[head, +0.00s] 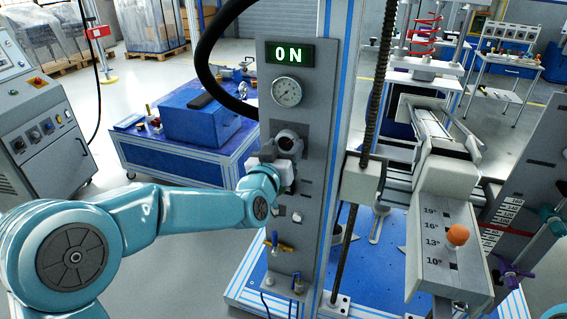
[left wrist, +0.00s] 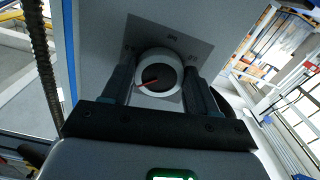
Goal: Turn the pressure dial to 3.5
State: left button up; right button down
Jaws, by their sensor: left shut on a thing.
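The pressure dial (head: 288,139) is a dark round knob on the grey control panel, below the round gauge (head: 287,92). In the left wrist view the dial (left wrist: 157,76) has a pale rim, a dark face and a red pointer line directed to the lower left. My left gripper (head: 281,158) is at the panel, with one finger on each side of the dial, shut on it. The scale marks around the dial are too small and blurred to read. The gauge needle is also too small to read. My right gripper is not in view.
A green display (head: 290,54) on the panel reads ON. Below the dial are a small white button (head: 297,216) and a yellow-and-blue valve (head: 275,243). A slanted block with an orange knob (head: 458,235) stands at right. A blue bench (head: 200,110) is behind my left arm.

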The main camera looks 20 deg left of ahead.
pick_arm(q)
jog(key=n+b, duration=0.1)
jog(key=b, duration=0.1)
jog(key=n+b, duration=0.2)
jog(key=shift+d+f+n, duration=0.1)
jog(key=shift+f+n, duration=0.2)
jog(key=shift+r+n+b, duration=0.25)
jog(key=shift+n+b, duration=1.4)
jog(key=shift+n, duration=0.15)
jog(key=o, duration=1.1)
jog(key=shift+c, duration=0.2)
jog(key=shift+r, duration=0.1)
jog(key=s, duration=1.6)
jog(key=shift+s+a, duration=0.2)
jog(key=shift+a, duration=0.05)
